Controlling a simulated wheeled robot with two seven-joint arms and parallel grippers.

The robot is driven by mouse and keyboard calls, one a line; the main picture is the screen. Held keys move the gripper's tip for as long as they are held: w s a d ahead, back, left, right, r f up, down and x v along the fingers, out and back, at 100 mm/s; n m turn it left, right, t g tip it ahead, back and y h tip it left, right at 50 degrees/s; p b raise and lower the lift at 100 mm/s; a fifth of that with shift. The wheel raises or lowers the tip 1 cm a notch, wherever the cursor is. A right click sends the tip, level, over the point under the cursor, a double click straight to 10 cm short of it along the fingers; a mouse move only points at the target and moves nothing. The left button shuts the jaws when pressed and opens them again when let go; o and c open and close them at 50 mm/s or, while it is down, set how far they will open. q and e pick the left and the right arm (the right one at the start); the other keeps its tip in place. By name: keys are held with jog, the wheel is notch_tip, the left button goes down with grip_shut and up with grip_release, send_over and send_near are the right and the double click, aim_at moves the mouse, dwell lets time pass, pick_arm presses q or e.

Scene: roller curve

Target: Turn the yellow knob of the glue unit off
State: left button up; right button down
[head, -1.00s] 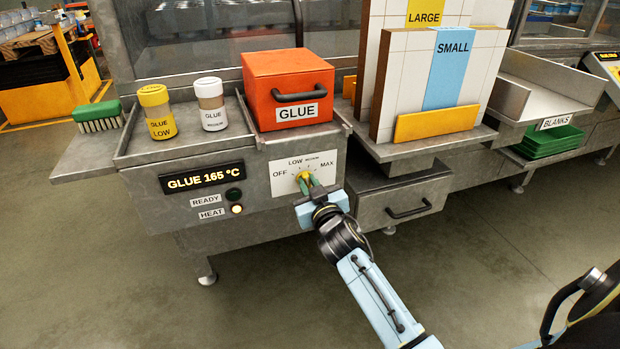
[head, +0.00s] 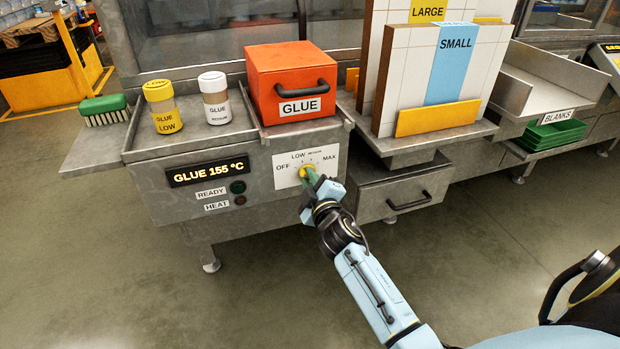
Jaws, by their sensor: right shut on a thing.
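The glue unit (head: 220,215) has a white dial plate (head: 326,158) on its front, marked OFF, LOW, MEDIUM and MAX. The yellow knob (head: 306,172) sits in the middle of this plate. Which mark the knob points to is hard to tell. The display (head: 208,171) reads GLUE 155 °C. The READY lamp (head: 237,187) is dark green and the HEAT lamp (head: 240,201) is dark. My left gripper is out of view.
A drawer (head: 402,190) with a black handle is just right of my gripper. The floor in front is clear.

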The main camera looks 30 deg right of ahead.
jog(key=shift+n, duration=0.3)
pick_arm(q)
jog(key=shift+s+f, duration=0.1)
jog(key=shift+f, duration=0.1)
pick_arm(e)
jog(key=c, duration=1.4)
grip_release()
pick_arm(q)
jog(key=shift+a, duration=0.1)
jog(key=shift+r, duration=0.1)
